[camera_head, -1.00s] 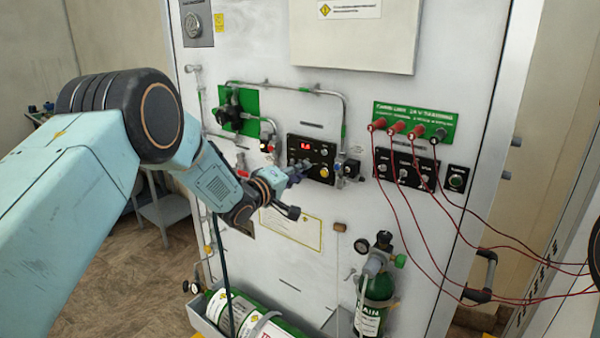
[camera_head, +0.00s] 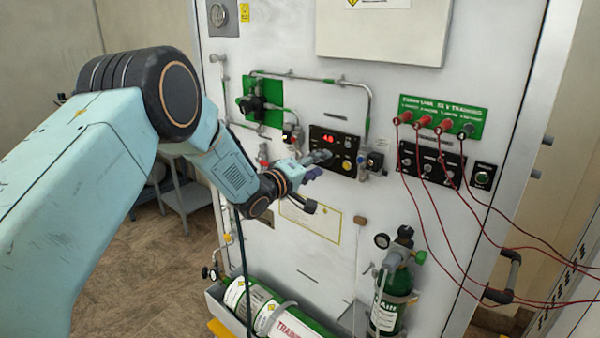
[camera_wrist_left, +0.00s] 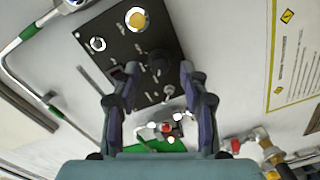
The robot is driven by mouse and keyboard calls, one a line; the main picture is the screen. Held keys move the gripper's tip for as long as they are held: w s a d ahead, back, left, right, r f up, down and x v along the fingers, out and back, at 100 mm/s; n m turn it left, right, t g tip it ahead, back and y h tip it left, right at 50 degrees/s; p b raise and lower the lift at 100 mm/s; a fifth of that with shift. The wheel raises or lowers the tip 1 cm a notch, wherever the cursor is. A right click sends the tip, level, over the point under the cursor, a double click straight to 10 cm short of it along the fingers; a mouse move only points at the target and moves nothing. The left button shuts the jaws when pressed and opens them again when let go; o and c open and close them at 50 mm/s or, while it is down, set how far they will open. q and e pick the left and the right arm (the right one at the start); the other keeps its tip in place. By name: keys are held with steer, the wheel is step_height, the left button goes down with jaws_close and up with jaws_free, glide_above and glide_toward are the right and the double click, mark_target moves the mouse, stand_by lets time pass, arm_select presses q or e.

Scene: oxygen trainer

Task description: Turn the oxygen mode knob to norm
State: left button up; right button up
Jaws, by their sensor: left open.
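A black control panel (camera_head: 345,141) with a red digital display is mounted on the white wall of the trainer. In the left wrist view the panel (camera_wrist_left: 118,32) shows a yellow knob (camera_wrist_left: 136,18), a pale round knob (camera_wrist_left: 98,44) and a dark round knob (camera_wrist_left: 158,62). I cannot read which mode any knob points to. My left gripper (camera_head: 318,180) is in front of the panel's lower left part and hides some of it. In the wrist view its fingers (camera_wrist_left: 158,72) are apart, with the dark knob between them. Contact cannot be made out. My right gripper is out of view.
Valves and pipes flank the panel. Red cables hang from a green terminal board (camera_head: 442,116) on the right. A small green cylinder (camera_head: 388,305) stands below, and large cylinders (camera_head: 270,312) lie in a tray. A pale board (camera_head: 385,32) projects above.

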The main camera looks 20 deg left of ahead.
arm_select(q)
steer(key=v, duration=1.1)
steer(key=shift+w+d, duration=0.1)
steer(key=shift+w, duration=0.05)
steer(key=shift+f, duration=0.1)
steer(key=s+d+f+m+g+y+b, duration=0.1)
steer(key=s+f+m+g+b, duration=0.15)
steer(key=s+f, duration=0.55)
steer(key=s+d+f+m+g+y+b, duration=0.1)
steer(key=s+f+m+g+y+b, duration=0.2)
steer(key=f, duration=0.8)
steer(key=s+f+m+g+b, duration=0.1)
steer(key=s+f+g, duration=0.2)
steer(key=s+f, duration=0.5)
steer(key=s+d+f+m+g+y+b, duration=0.1)
steer(key=s+f+g+b, duration=0.6)
steer(key=s+f, duration=1.7)
steer(key=s+m+y+b, duration=0.1)
steer(key=s+b, duration=0.2)
steer(key=b, duration=0.1)
steer(key=shift+s+d+g+b, duration=0.2)
steer(key=shift+d+g+b, duration=0.05)
steer(key=shift+g+b, duration=0.1)
